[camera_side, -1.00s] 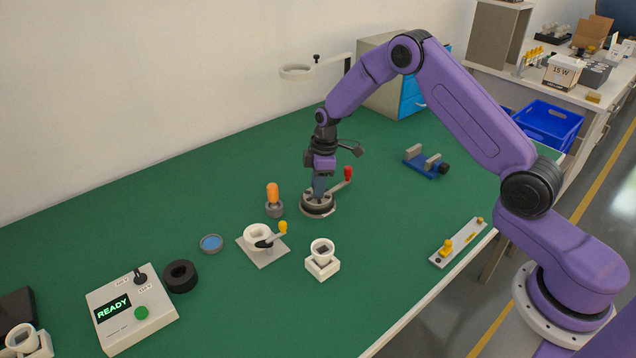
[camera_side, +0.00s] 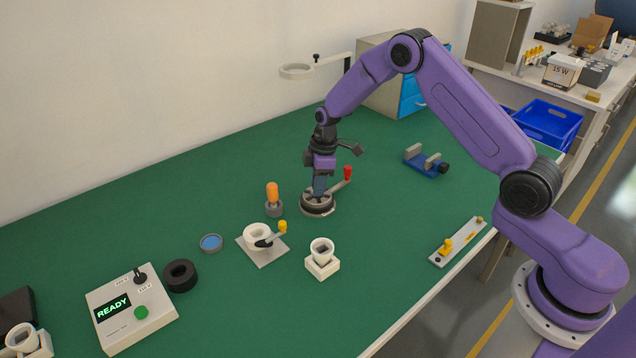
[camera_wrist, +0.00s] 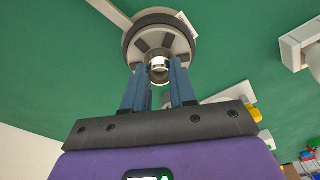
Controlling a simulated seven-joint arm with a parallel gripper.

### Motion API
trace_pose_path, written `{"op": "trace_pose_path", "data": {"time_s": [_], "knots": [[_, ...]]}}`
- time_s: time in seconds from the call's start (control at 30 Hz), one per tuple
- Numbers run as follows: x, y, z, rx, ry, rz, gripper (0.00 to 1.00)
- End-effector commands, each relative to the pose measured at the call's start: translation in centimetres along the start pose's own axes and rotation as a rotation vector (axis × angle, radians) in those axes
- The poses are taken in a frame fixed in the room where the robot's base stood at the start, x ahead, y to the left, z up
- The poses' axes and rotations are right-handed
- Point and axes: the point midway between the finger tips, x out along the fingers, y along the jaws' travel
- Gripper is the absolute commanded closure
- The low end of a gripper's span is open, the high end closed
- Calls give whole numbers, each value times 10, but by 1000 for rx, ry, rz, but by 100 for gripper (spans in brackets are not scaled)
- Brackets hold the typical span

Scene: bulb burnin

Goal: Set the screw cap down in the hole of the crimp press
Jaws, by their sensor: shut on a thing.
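The crimp press (camera_side: 318,204) is a round grey and dark fixture with a red-tipped lever, near the middle of the green table. It also shows at the top of the wrist view (camera_wrist: 160,30). My gripper (camera_side: 318,193) points down over the centre of the press. In the wrist view its two blue fingers (camera_wrist: 159,72) are shut on the screw cap (camera_wrist: 159,66), a small shiny metal ring. The cap is over the middle of the press. I cannot tell whether it touches the hole, as the fingers hide it in the side view.
An orange-topped bulb-shaped piece (camera_side: 273,197) stands close left of the press. A white ring fixture with a yellow-knobbed lever (camera_side: 262,245) and a white cup on a block (camera_side: 322,259) are in front. A blue vise (camera_side: 427,164) is to the right.

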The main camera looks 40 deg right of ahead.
Motion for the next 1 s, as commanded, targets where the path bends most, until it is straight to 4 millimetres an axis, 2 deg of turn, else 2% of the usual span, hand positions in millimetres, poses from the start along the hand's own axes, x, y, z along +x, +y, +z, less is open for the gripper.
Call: {"op": "trace_pose_path", "data": {"time_s": [1.0], "knots": [[10,0,1,0,0,0,100]]}}
